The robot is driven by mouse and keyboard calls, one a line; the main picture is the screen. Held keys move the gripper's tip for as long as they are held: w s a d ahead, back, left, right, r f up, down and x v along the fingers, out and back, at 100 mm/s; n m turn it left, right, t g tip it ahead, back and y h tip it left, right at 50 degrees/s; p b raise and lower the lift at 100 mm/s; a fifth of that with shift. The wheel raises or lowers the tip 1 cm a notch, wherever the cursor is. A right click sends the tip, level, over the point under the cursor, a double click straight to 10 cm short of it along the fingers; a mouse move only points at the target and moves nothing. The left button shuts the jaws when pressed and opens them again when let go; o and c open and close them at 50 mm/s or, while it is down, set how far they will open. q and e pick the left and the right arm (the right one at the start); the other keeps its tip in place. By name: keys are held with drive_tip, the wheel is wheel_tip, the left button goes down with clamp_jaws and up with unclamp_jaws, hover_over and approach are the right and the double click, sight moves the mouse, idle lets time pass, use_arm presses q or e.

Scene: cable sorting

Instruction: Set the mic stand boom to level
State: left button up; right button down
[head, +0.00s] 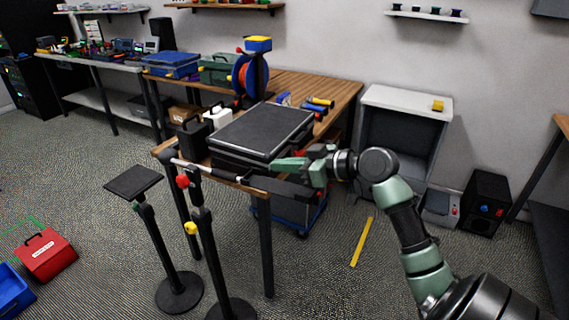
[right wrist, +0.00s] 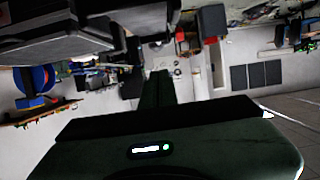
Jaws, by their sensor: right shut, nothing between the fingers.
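The mic stand (head: 207,262) stands in front of the wooden table, with a red knob (head: 183,181) near its top and a yellow knob (head: 190,228) lower on the pole. Its boom (head: 208,172) crosses the table's front edge and slopes down to the right in the head view, toward a thick dark part (head: 290,190). I cannot tell its true angle from this viewpoint. My right gripper (head: 275,165) is shut and empty, pointing left just above that dark part, beside the black case. Contact is unclear. Its closed fingers (right wrist: 158,88) also show in the right wrist view. My left gripper is out of view.
A large black case (head: 264,130) lies on the table (head: 335,88) close behind the boom. A second stand with a flat black plate (head: 134,181) is left of the mic stand. A red box (head: 46,254) and a yellow strip (head: 361,242) lie on the floor.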

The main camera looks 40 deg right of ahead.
drive_tip(key=p, duration=0.1)
hover_over(262, 184)
drive_tip(key=shift+f, duration=0.8)
drive_tip(key=f, duration=0.1)
drive_tip(key=f+p, duration=0.1)
drive_tip(key=f, duration=0.1)
drive_tip(key=shift+s+d+f, duration=0.1)
drive_tip(key=shift+s+f, duration=0.1)
drive_tip(key=shift+f, duration=0.45)
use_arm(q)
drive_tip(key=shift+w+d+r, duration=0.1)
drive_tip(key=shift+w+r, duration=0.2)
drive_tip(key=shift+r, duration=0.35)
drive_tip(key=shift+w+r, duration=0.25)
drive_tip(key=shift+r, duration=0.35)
use_arm(e)
drive_tip(key=shift+f, duration=0.1)
drive_tip(key=shift+s+f+b, duration=0.2)
drive_tip(key=shift+f+b, duration=0.8)
drive_tip(key=shift+b, duration=0.25)
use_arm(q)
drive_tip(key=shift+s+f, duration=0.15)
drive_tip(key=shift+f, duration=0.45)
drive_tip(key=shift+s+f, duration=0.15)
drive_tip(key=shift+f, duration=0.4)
use_arm(e)
drive_tip(key=shift+r, duration=0.1)
